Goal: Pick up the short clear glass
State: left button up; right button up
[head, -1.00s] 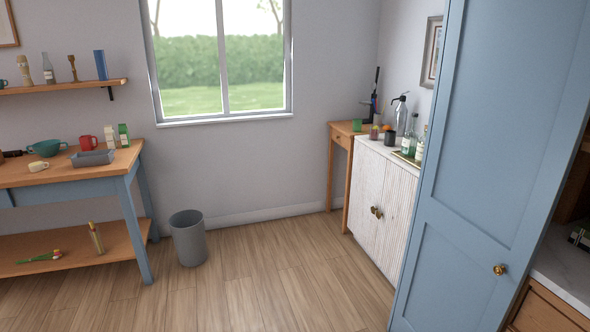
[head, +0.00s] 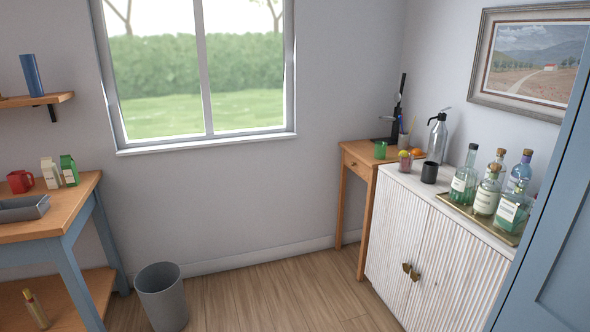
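No plain short clear glass can be made out for certain. A small pinkish, see-through tumbler (head: 405,166) stands at the far left end of the white cabinet top, with something yellow at its rim; I cannot tell whether that is in it or behind it. A dark short cup (head: 429,173) stands just right of it. A short green cup or glass (head: 380,150) is on the wooden side table (head: 357,149). Neither of my grippers is in view.
The white ribbed cabinet (head: 418,252) also bears a soda siphon (head: 437,140) and a tray (head: 458,208) of several bottles. A blue door (head: 552,240) stands at the right. A grey bin (head: 162,298) and a worktable (head: 45,222) are at the left. Floor between is clear.

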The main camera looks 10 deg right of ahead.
aim_at(407, 160)
jog(key=i+z, duration=0.1)
jog(key=i, duration=0.8)
jog(key=i+j+z, duration=0.1)
jog(key=i, duration=0.75)
jog(key=j, duration=0.1)
